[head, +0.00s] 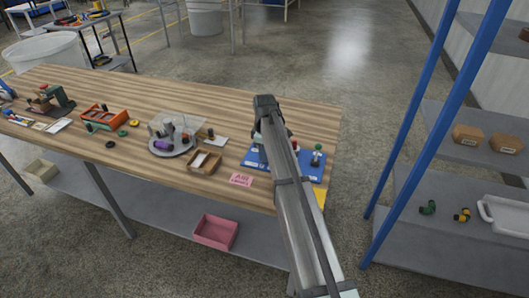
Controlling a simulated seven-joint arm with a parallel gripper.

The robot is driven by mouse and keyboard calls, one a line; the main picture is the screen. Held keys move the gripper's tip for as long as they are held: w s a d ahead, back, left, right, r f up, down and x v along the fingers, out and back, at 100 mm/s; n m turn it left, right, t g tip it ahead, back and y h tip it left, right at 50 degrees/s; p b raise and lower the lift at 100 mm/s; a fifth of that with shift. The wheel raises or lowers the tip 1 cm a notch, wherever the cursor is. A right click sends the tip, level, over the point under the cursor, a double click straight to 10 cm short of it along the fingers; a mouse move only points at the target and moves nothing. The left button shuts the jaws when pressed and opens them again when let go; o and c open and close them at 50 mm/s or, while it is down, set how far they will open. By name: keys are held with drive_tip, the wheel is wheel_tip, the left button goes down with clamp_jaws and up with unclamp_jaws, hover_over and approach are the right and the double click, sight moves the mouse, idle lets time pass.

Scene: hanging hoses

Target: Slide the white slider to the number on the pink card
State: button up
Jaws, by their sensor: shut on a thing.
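The pink card (240,180) lies flat near the table's front edge, left of my arm. Its dark print is too small to read surely. A blue board (310,167) lies right of the card, partly covered by my arm. My gripper (261,142) points down over the board's left part, its fingers mostly hidden by my arm. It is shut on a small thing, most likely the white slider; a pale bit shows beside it. The slider's scale and its numbers cannot be seen.
A small wooden box (204,163), a round grey tray (172,145) and an orange rack (104,118) stand to the left. A blue-posted shelf (410,120) rises at right. The table's back right is clear.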

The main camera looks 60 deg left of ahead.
clamp_jaws()
drive_tip(key=shift+d, duration=0.1)
drive_tip(key=w+d, duration=0.8)
drive_tip(key=w, duration=0.1)
drive_tip(key=shift+d, duration=0.35)
drive_tip(key=o, duration=0.8)
unclamp_jaws()
drive_tip(key=shift+c, duration=0.2)
wheel_tip(320, 180, up, 14)
drive_tip(key=shift+f, duration=0.1)
